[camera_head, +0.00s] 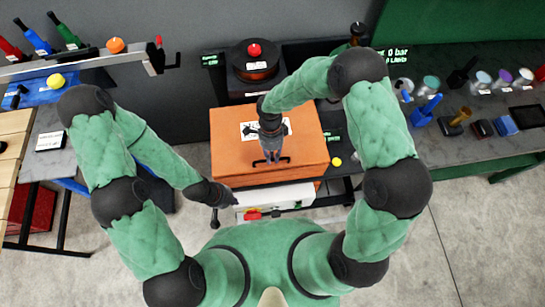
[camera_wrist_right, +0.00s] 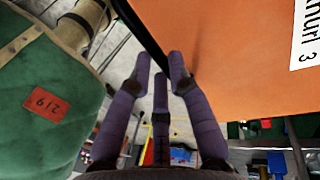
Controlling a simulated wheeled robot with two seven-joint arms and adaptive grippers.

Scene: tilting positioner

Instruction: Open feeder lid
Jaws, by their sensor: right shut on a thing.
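The feeder is an orange box with an orange lid (camera_head: 225,150) in the middle of the head view. A white label (camera_head: 250,129) lies on the lid, and a black handle (camera_head: 242,162) runs along its front part. My right gripper (camera_head: 271,158) reaches down to the handle and is shut on it. In the right wrist view the purple fingers (camera_wrist_right: 163,68) meet the black handle bar (camera_wrist_right: 140,32) beside the orange lid (camera_wrist_right: 235,70). The lid looks closed. My left gripper (camera_head: 228,201) hangs left of the feeder's front, apart from it; its fingers are too small to read.
A white panel with a red part (camera_head: 252,214) sits below the feeder's front. A black device with a red knob (camera_head: 254,50) stands behind it. Several jars and tools crowd the right bench (camera_head: 450,150).

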